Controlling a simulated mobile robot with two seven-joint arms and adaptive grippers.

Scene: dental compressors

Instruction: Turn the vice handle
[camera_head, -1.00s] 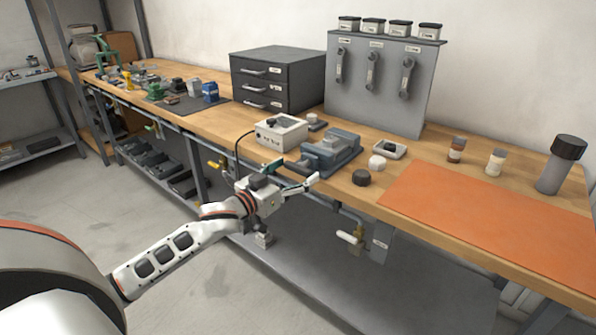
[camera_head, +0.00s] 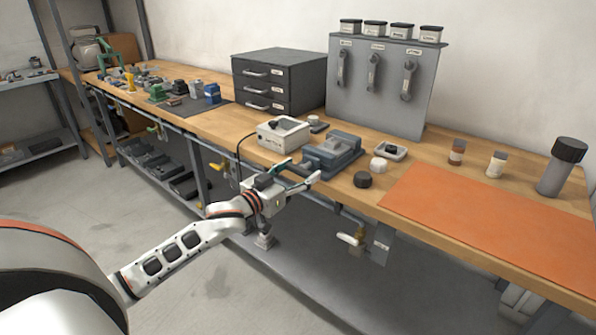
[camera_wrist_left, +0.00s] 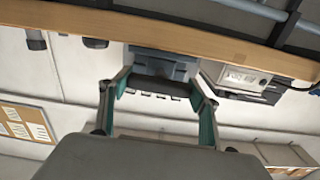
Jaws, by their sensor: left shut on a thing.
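The blue-grey vice (camera_head: 335,153) sits at the front edge of the wooden bench, and in the left wrist view its body (camera_wrist_left: 160,65) lies just beyond my fingers. My left gripper (camera_head: 300,172) is at the front of the vice, just off the bench edge. In the left wrist view the two green-sided fingers of the left gripper (camera_wrist_left: 158,88) stand apart, shut on the vice handle. My right gripper is not in view.
A white box with a cable (camera_head: 282,134) stands left of the vice. A black round knob (camera_head: 362,180) and a white one (camera_head: 377,163) lie to its right, by an orange mat (camera_head: 480,215).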

